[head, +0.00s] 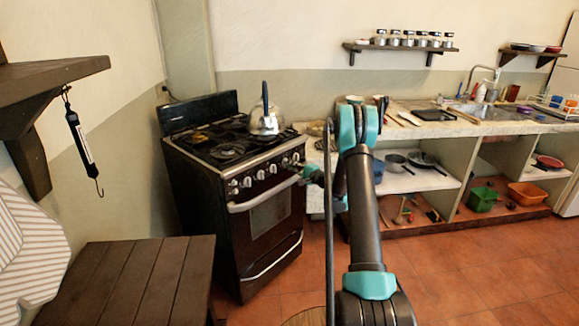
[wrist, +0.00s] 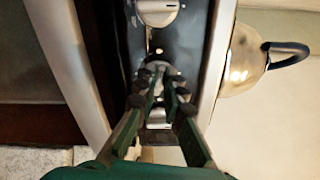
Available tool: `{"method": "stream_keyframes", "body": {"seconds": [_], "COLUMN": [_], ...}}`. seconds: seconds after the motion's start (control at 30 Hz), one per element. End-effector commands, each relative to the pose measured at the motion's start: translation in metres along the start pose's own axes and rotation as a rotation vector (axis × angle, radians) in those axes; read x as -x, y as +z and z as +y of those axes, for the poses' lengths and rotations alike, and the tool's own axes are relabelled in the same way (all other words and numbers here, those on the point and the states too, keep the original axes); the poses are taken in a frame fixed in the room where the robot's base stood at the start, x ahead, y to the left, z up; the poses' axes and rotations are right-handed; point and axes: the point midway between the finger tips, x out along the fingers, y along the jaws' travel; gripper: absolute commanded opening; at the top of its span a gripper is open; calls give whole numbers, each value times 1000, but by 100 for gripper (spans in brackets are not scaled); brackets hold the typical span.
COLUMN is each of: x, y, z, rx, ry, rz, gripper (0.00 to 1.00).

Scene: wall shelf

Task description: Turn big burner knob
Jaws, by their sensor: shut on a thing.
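The black stove (head: 225,215) has a row of silver knobs (head: 261,175) along its front panel. In the head view my gripper (head: 309,173) is at the right end of this row, partly hidden by my arm. In the wrist view my gripper (wrist: 160,78) has its two green fingers closed in on a silver burner knob (wrist: 158,116), which is partly hidden between them. Another silver knob (wrist: 159,12) shows clear of the fingers at the top of the wrist view. I cannot tell how far the held knob is turned.
A kettle (head: 266,121) stands on the stove top; it also shows in the wrist view (wrist: 239,62). The oven handle (head: 262,196) runs below the knobs. A wooden table (head: 125,270) stands at left front. A counter (head: 465,124) with shelves is to the right.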

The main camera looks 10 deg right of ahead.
Motion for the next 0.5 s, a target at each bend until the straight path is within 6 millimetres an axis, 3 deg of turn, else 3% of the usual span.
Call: {"method": "stream_keyframes", "body": {"seconds": [0.5], "x": [0], "y": [0], "z": [1], "rx": [87], "ry": [1], "rz": [-1], "gripper": [0]}}
